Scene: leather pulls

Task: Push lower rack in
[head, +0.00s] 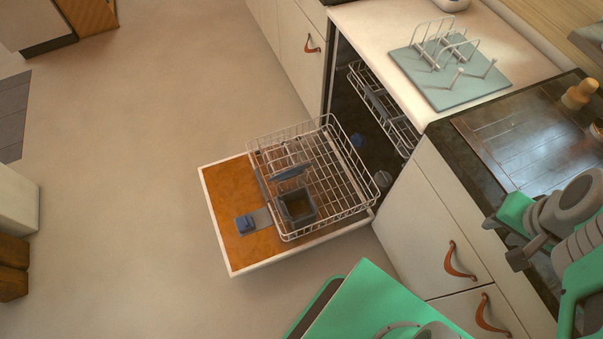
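The lower rack (347,165) is a pale wire basket. It is pulled out of the dishwasher and sits over the open door (222,190), which lies folded down with an orange-brown inner face. A dark grey cutlery basket (297,207) and a blue-grey item (291,172) are in the rack. The dark dishwasher opening (350,110) is behind it, to the right. My gripper (504,241) is at the right, over the counter edge and well away from the rack. Its two tips look apart, with nothing visible between them.
The upper rack (380,108) shows in the opening above. A mat with a white wire holder (440,85) stands on the counter. Cabinets with leather pulls (455,262) flank the dishwasher. The floor (130,170) left of the door is clear.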

